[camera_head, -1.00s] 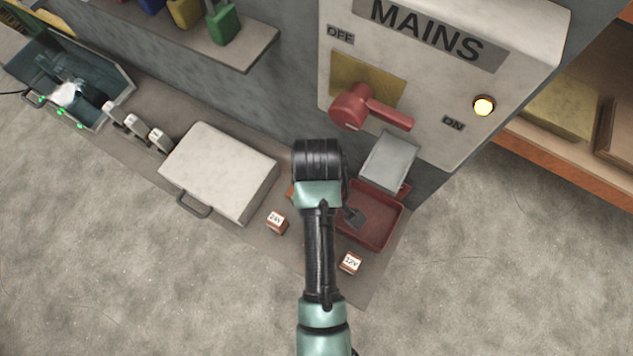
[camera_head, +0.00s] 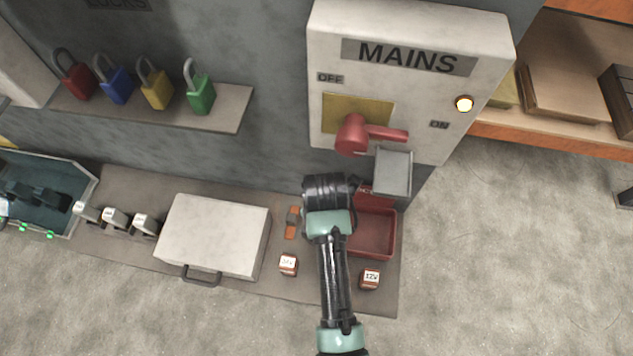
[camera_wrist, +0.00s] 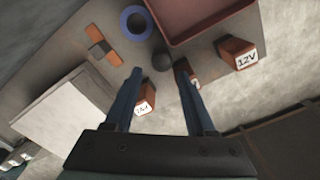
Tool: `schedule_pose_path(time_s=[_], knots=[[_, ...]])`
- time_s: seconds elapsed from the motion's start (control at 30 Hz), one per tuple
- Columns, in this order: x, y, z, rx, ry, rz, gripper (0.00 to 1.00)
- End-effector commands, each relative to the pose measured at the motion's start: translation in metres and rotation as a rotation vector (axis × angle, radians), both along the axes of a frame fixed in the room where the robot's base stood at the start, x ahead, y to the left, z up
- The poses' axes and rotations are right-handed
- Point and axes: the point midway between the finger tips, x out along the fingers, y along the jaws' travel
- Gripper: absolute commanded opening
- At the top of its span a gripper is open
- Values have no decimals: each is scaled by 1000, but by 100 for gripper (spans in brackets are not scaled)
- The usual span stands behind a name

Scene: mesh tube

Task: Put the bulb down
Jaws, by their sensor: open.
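I cannot make out a bulb with certainty in any current view. A pale, bright shape (camera_head: 3,207) is cut off at the left edge of the head view, by the teal tray (camera_head: 84,196). My gripper (camera_wrist: 158,68) is open in the wrist view, its two dark blue fingers apart. A small dark round thing (camera_wrist: 162,59) shows between the fingertips; I cannot tell what it is or whether it touches them. In the head view my arm's black wrist hides the fingers, left of the red tray (camera_head: 391,240).
A white case (camera_head: 213,234), orange-brown labelled blocks (camera_head: 288,263) (camera_head: 370,278) and a blue ring (camera_wrist: 136,22) lie on the mat. The MAINS box (camera_head: 410,75) with its red lever (camera_head: 352,134) is behind. Padlocks (camera_head: 199,92) stand on the shelf.

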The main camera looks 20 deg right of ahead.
Motion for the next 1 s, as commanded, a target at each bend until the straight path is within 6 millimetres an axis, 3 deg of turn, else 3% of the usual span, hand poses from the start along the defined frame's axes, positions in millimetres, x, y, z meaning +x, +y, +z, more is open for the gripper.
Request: schedule_pose_path(time_s=[0.53, 0.87, 1.0], knots=[[-2, -1, -63, 1, 3, -1, 56], [-2, -2, -70, 0, 0, -1, 56], [-2, -1, -70, 0, 0, -1, 34]])
